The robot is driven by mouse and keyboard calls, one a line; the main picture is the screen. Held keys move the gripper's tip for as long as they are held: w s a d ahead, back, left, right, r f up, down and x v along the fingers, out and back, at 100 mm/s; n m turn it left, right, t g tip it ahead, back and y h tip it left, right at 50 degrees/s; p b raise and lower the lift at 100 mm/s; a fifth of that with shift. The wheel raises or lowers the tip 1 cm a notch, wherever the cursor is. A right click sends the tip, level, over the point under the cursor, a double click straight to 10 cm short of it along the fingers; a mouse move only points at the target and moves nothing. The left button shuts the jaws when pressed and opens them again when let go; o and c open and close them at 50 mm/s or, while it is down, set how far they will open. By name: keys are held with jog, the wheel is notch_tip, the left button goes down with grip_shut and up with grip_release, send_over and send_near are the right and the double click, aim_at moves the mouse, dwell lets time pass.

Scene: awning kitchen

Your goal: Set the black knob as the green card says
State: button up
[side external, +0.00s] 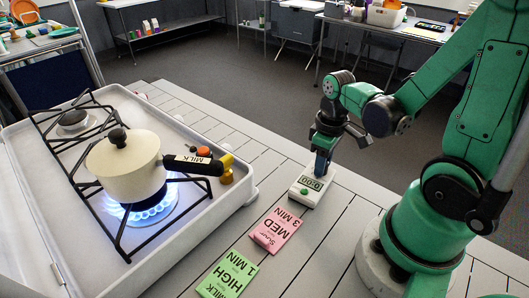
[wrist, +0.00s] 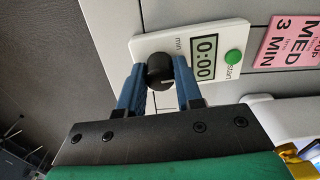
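The black knob (wrist: 160,71) is on a white timer (side external: 308,188), beside a display reading 0:00 (wrist: 203,58) and a green start button (wrist: 233,57). My gripper (wrist: 160,75) points down at the timer, with one blue finger on each side of the knob. Both fingertips look close against the knob, with no clear gap. In the side view my gripper (side external: 322,165) hides the knob. The green card (side external: 228,275) lies at the front and reads HIGH, 1 MIN, with a smaller line that seems to say milk.
A pink card (side external: 276,231) reading MED, 3 MIN lies between the green card and the timer. Left is a stove (side external: 190,243) with a lit blue flame under a cream pot (side external: 125,165) labelled MILK. A yellow stove knob (side external: 226,172) faces the slatted counter (side external: 340,240).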

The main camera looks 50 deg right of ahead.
grip_shut()
jog(key=shift+m, duration=0.6)
jog(key=m, duration=0.2)
jog(key=shift+m, duration=0.3)
jog(key=m, duration=0.4)
jog(key=shift+m, duration=0.4)
jog(key=o, duration=0.9)
grip_release()
jog(key=shift+c, duration=0.2)
